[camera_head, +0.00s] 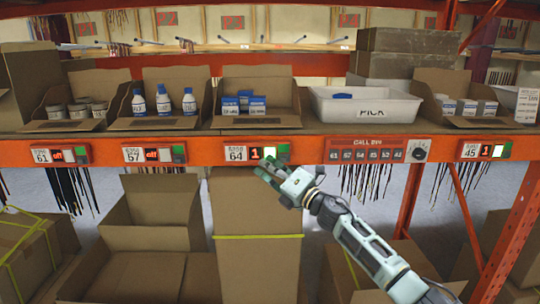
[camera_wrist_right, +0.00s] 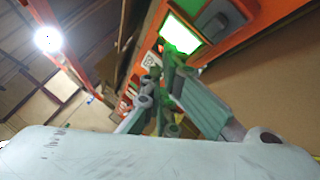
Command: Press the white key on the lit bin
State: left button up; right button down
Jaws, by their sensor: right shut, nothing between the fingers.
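The label strip of bin 64 (camera_head: 237,153) shows a lit "1" and a bright white key (camera_head: 270,153) with a green glow. In the right wrist view the white key (camera_wrist_right: 181,34) glows at the top, beside a grey key. My right gripper (camera_head: 264,170) is shut and empty, its tips just below this key. In the wrist view the fingertips (camera_wrist_right: 172,62) overlap the key's lower edge; I cannot tell whether they touch. Bin 64 (camera_head: 260,121) holds blue-and-white boxes. Bin 45's strip also shows a lit "1" and white key (camera_head: 497,151). My left gripper is not in view.
Strips 61 (camera_head: 42,155) and 67 (camera_head: 134,155) read "off". A white PICK tote (camera_head: 366,112) stands right of bin 64, above a red CALL BIN panel (camera_head: 366,150) with a knob. Cardboard boxes (camera_head: 258,200) stand below the orange beam, behind my arm.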

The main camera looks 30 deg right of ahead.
jog(key=shift+w+d, duration=0.1)
jog(key=shift+w, duration=0.05)
jog(key=shift+w+d, duration=0.1)
jog(key=shift+w, duration=0.1)
dwell(0.3)
jog(key=shift+w+d+b, duration=0.25)
jog(key=shift+w+b, duration=0.1)
jog(key=shift+b, duration=0.1)
dwell(0.7)
jog(key=shift+s, duration=0.1)
jog(key=shift+s+a, duration=0.4)
jog(key=shift+s, duration=0.25)
jog(key=s+a, duration=0.1)
jog(key=s+p, duration=0.1)
jog(key=s+a, duration=0.1)
jog(key=s, duration=0.1)
jog(key=shift+s+a+p, duration=0.1)
jog(key=shift+a+p, duration=0.25)
jog(key=shift+p, duration=0.05)
